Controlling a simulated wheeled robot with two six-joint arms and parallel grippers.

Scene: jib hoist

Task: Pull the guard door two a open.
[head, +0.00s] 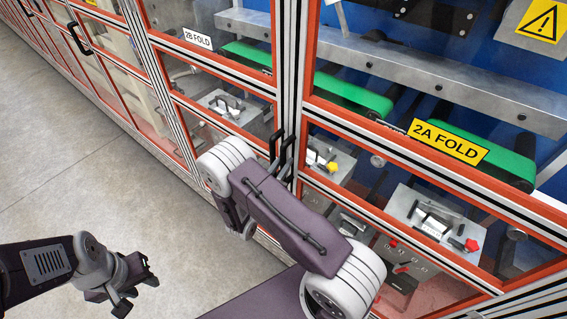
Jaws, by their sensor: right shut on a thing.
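Guard door 2A (343,135), with an orange-red frame, clear panes and a yellow "2A FOLD" label (447,142), fills the right of the head view. It looks closed, flush with its post. Its black bar handle (287,156) stands at its left edge, beside a similar handle (274,146) of door 2B. My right gripper (270,183) is at the lower end of the 2A handle and shut on it. Its jaws are mostly hidden behind my own forearm. My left gripper (141,285) is open and empty above the floor at the lower left, away from the doors.
Door 2B (217,87), with a white "2B FOLD" label, adjoins on the left, and more guarded bays run to the upper left. The grey floor (80,160) at left is clear.

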